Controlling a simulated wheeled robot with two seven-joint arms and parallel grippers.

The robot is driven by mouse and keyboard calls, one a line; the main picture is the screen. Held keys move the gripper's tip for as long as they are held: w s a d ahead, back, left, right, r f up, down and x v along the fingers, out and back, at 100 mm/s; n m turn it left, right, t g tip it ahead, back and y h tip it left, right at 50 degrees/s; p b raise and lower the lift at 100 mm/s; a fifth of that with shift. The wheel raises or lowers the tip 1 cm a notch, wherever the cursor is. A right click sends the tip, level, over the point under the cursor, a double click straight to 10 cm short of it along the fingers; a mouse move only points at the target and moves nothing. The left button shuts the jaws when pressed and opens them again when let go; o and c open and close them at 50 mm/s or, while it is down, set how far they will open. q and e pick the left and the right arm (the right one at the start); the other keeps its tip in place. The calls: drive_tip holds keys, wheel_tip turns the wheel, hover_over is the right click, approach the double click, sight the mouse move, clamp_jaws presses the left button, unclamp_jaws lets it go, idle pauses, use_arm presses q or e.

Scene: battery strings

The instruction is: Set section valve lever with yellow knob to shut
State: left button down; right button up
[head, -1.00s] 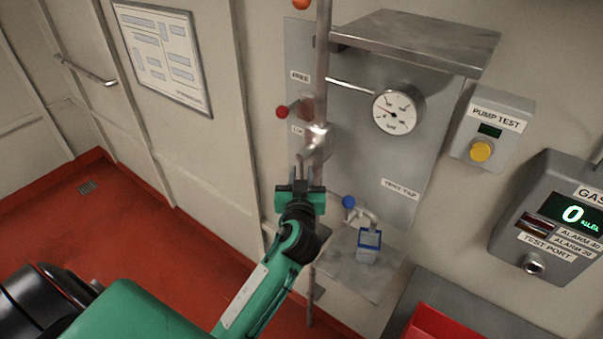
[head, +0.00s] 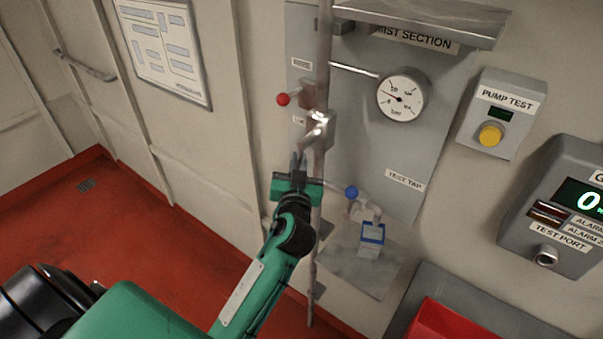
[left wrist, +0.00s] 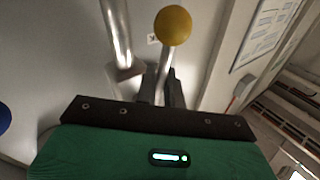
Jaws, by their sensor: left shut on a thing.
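The yellow knob (left wrist: 173,25) shows at the top of the left wrist view, on the end of a thin metal lever (left wrist: 166,68). The lever runs down between the fingers of my left gripper (left wrist: 163,92), which is shut on it below the knob. In the head view my left gripper (head: 298,163) is at the vertical pipe, just below the metal valve body (head: 320,128). The yellow knob cannot be made out in the head view. My right gripper is not in view.
A red-knobbed lever (head: 283,99) is up and left of the gripper, a blue-knobbed test tap (head: 352,192) to its right. A pressure gauge (head: 402,95), a pump test box (head: 500,113) and a gas panel (head: 560,215) are further right. Open red floor (head: 150,230) lies left.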

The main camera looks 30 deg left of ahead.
use_arm(q)
drive_tip(key=a+m+t+b, duration=0.1)
drive_tip(key=m+b, duration=0.1)
drive_tip(key=m+t+b, duration=0.1)
drive_tip(key=m+b, duration=0.1)
drive_tip(key=a+m+t+h+b, duration=0.1)
drive_tip(key=m+b, duration=0.1)
drive_tip(key=shift+w+a+r+t, duration=0.15)
drive_tip(key=shift+a+r+t, duration=0.15)
drive_tip(key=shift+a+r, duration=0.1)
drive_tip(key=shift+w+a+r+m+t+h+b, duration=0.1)
drive_tip(key=shift+a+r+m+t+h+b, duration=0.6)
drive_tip(key=shift+m+h, duration=1.55)
drive_tip(key=shift+d+r+m+t+h+b, duration=0.1)
drive_tip(key=shift+r+m+t+h+b, duration=0.3)
drive_tip(key=shift+r+m+h, duration=1.85)
drive_tip(key=shift+w+a+f+m+t+h+b, duration=0.1)
drive_tip(key=shift+a+f+m+t+h+b, duration=0.45)
drive_tip(key=shift+m, duration=3.25)
drive_tip(key=shift+d+r+h, duration=0.15)
drive_tip(key=shift+r+h, duration=0.15)
drive_tip(key=shift+h, duration=0.15)
drive_tip(key=c, duration=1.6)
unclamp_jaws()
